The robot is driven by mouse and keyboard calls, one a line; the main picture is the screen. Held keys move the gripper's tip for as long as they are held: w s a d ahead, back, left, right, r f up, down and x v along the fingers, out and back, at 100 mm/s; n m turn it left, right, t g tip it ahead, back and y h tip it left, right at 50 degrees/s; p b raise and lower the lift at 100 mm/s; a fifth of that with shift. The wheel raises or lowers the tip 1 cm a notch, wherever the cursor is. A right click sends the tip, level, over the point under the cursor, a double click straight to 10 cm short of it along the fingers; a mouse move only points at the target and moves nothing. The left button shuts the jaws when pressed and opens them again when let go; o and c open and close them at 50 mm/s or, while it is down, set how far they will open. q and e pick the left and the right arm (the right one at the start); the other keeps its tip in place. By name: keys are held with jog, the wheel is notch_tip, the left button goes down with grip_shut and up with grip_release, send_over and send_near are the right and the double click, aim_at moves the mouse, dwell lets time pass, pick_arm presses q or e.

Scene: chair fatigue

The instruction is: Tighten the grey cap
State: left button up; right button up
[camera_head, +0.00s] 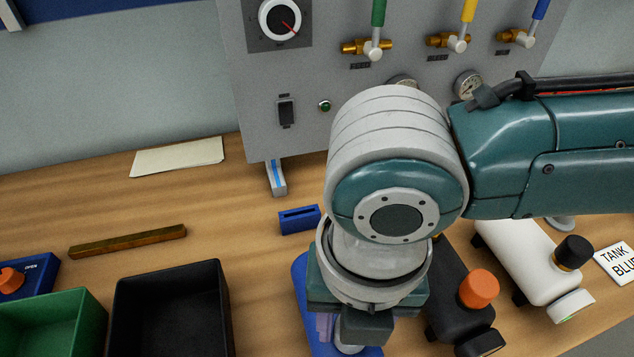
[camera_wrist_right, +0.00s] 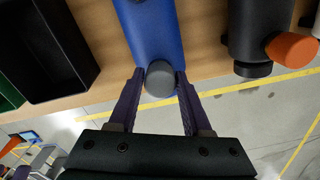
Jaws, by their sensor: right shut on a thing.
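The grey cap (camera_wrist_right: 159,80) sits on the near end of a blue tank (camera_wrist_right: 150,28) in the right wrist view. My right gripper (camera_wrist_right: 160,75) has a dark purple finger on each side of the cap and is shut on it. In the head view, my right arm comes in from the right and its wrist hides much of the blue tank (camera_head: 301,277). A little of the cap's end shows low in that view, below the gripper. My left gripper is not in view.
A black tank with an orange knob (camera_head: 478,289) and a white tank (camera_head: 530,262) lie to the right. A blue slotted block (camera_head: 299,220) stands behind. Black (camera_head: 170,285) and green (camera_head: 92,312) bins are at left. A grey panel (camera_head: 265,90) with valves stands behind.

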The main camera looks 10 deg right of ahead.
grip_shut()
jog(key=shift+r+m+p, duration=0.15)
jog(key=shift+m+p, duration=0.55)
jog(key=shift+m, duration=0.1)
jog(key=shift+m+p, duration=0.45)
jog(key=shift+m, duration=0.45)
jog(key=shift+f+m, duration=0.2)
jog(key=shift+m, duration=0.1)
jog(key=shift+r+m+p, duration=0.2)
jog(key=shift+m+p, duration=0.4)
jog(key=shift+m, duration=0.7)
jog(key=shift+f+m+p, duration=0.2)
jog(key=shift+m+p, duration=0.2)
jog(key=shift+m, duration=0.3)
